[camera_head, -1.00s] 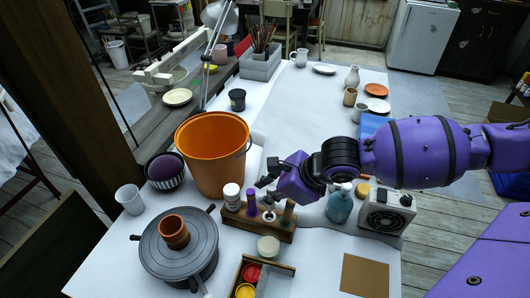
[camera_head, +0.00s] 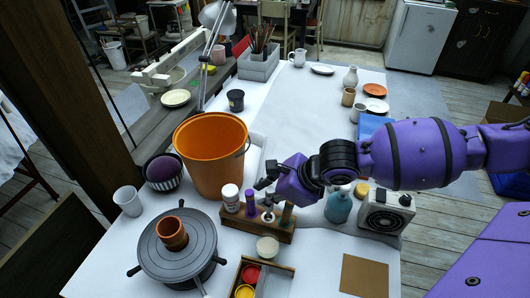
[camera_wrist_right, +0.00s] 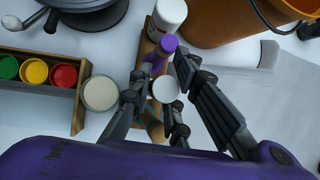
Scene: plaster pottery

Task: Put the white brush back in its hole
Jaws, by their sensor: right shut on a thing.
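The white brush shows its round white end (camera_wrist_right: 165,89) between the fingers of my right gripper (camera_wrist_right: 157,96) in the right wrist view. The gripper is shut on it. In the head view the right gripper (camera_head: 265,191) is just above the wooden holder (camera_head: 285,237), and a white part of the brush (camera_head: 267,215) shows below the fingers. The brush is in line with the holder's row, between a purple-topped brush (camera_head: 251,203) and a green-brown one (camera_head: 286,214). I cannot tell how deep it sits in a hole. My left gripper is not in view.
A white-lidded jar (camera_head: 230,197) stands at the holder's left end. An orange bucket (camera_head: 209,160) is behind it, a grey wheel (camera_head: 177,248) is left, and a paint box (camera_head: 274,282) and pale cup (camera_head: 268,247) are in front. A teal bottle (camera_head: 338,207) is to the right.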

